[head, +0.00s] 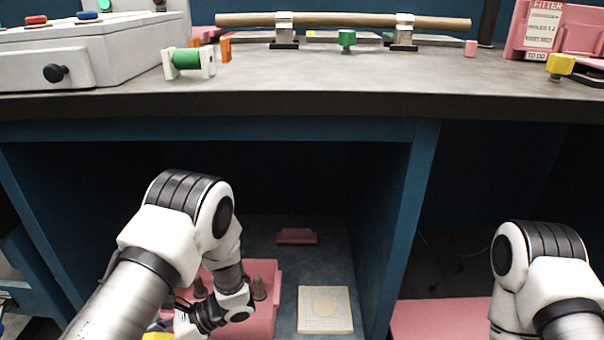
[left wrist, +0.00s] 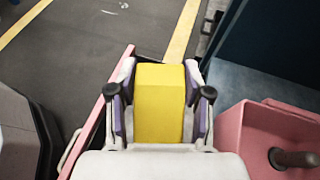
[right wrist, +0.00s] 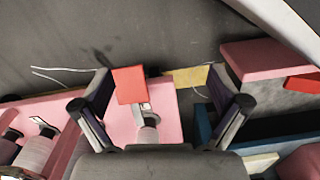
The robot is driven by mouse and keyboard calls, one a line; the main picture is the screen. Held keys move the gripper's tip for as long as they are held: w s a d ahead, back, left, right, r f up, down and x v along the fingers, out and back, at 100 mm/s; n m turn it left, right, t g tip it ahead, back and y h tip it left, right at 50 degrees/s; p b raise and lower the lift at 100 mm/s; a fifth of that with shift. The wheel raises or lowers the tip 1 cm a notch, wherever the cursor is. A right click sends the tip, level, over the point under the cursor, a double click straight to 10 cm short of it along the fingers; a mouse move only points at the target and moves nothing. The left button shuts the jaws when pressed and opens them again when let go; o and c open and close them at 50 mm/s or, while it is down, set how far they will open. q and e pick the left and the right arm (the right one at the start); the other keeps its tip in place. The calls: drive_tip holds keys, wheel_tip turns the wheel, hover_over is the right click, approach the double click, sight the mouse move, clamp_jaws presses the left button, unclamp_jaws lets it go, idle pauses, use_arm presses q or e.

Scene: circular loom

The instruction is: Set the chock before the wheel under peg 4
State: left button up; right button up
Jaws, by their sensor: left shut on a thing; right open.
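A yellow block (left wrist: 160,100), which looks like the chock, sits between the fingers of my left gripper (left wrist: 160,92). The fingers press on its two sides. In the head view my left gripper (head: 200,318) is low beside the pink bin, and a bit of the yellow block (head: 158,336) shows at the bottom edge. My right gripper (right wrist: 165,90) is open and empty in the right wrist view; a red block (right wrist: 129,85) appears between its fingers, apart from them. In the head view the right gripper is out of frame. I cannot make out the wheel or peg 4.
A pink bin (head: 265,272) with dark pegs stands in the blue cabinet, beside a cream board (head: 325,310) and a small pink piece (head: 296,236). Above, the grey bench (head: 320,75) holds a wooden bar (head: 345,21) on two stands and a green spool (head: 187,59).

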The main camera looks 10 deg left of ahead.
use_arm(q)
drive_tip(key=s+d+r+n+g+h, duration=0.7)
drive_tip(key=s+d+n+g+h, duration=0.1)
drive_tip(key=s+d+n+h, duration=0.35)
drive_tip(key=w+d+r+n+t+h+p, duration=0.1)
drive_tip(key=w+d+r+n+t+h, duration=0.3)
drive_tip(key=d+n+h, duration=0.4)
drive_tip(key=w+d+r+n+t+h, duration=0.3)
drive_tip(key=d+r+n+t+h, duration=0.15)
drive_tip(key=d+n, duration=0.4)
drive_tip(key=w+d+r+n+t+h, duration=0.1)
drive_tip(key=w+d+r+n+t, duration=0.15)
drive_tip(key=w+n+t, duration=0.6)
drive_tip(key=w+a+n+t+y, duration=0.8)
drive_tip(key=w+a+n+t, duration=0.15)
drive_tip(key=a, duration=0.35)
drive_tip(key=s+r+m+g+h+p, duration=0.2)
drive_tip(key=s+r+p, duration=0.3)
drive_tip(key=r+p, duration=0.8)
drive_tip(key=s+r+m+g+h+p, duration=0.3)
drive_tip(key=r+p, duration=1.1)
drive_tip(key=p, duration=1.1)
drive_tip(key=s+m+h, duration=0.1)
drive_tip(key=m, duration=0.1)
drive_tip(key=shift+s+a+r+m, duration=0.15)
drive_tip(key=shift+s+m, duration=0.15)
drive_tip(key=shift+s, duration=0.05)
